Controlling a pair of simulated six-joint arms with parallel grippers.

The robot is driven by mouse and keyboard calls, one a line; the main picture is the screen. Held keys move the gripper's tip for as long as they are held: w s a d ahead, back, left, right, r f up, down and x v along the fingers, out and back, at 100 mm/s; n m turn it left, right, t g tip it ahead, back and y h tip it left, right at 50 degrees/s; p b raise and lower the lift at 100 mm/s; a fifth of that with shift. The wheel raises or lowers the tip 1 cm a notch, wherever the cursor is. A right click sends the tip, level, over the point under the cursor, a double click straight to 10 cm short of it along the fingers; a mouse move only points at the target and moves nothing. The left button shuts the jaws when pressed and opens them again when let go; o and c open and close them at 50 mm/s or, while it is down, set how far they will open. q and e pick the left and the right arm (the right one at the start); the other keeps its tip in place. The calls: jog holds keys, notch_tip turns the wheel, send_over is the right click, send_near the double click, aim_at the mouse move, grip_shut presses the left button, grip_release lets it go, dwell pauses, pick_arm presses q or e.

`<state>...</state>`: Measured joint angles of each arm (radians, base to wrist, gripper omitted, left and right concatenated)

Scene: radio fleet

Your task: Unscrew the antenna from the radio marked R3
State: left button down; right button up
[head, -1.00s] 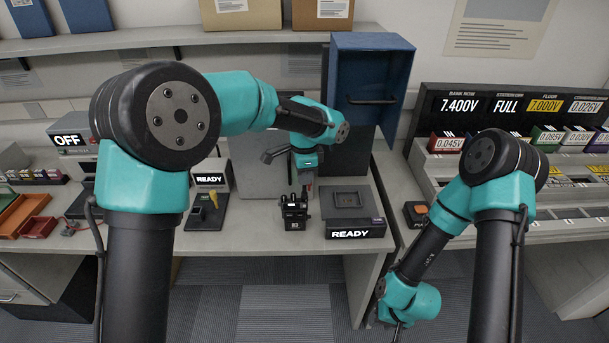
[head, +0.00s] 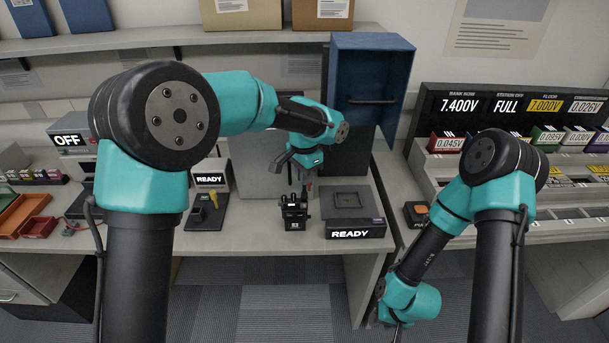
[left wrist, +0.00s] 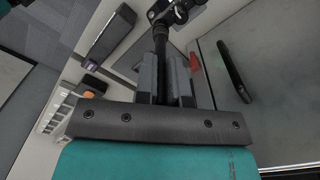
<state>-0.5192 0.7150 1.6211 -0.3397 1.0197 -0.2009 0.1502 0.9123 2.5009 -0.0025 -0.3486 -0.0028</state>
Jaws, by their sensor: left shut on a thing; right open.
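A small black radio (head: 294,213) stands upright in a black holder at the front of the middle bench. A small white mark shows on it, too small to read. My left gripper (head: 303,178) is right above it, pointing down. In the left wrist view my left gripper (left wrist: 166,80) is shut on the black antenna (left wrist: 160,42), which runs from between the fingers to the radio (left wrist: 172,12) at the top edge. I cannot tell whether the antenna is still threaded in. My right arm hangs low at the right; its fingers are out of view.
A dark tray box (head: 348,200) with a READY sign stands just right of the radio. A READY stand (head: 207,210) with a yellow piece is to the left. A blue open case (head: 370,65) rises behind. Bare bench (head: 250,230) lies left of the radio.

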pick_arm(q)
jog(key=n, duration=0.3)
jog(key=shift+n, duration=0.4)
jog(key=c, duration=1.1)
grip_release()
jog(key=shift+r, duration=0.1)
notch_tip(320, 180, up, 17)
jog(key=shift+w+a+r, duration=0.1)
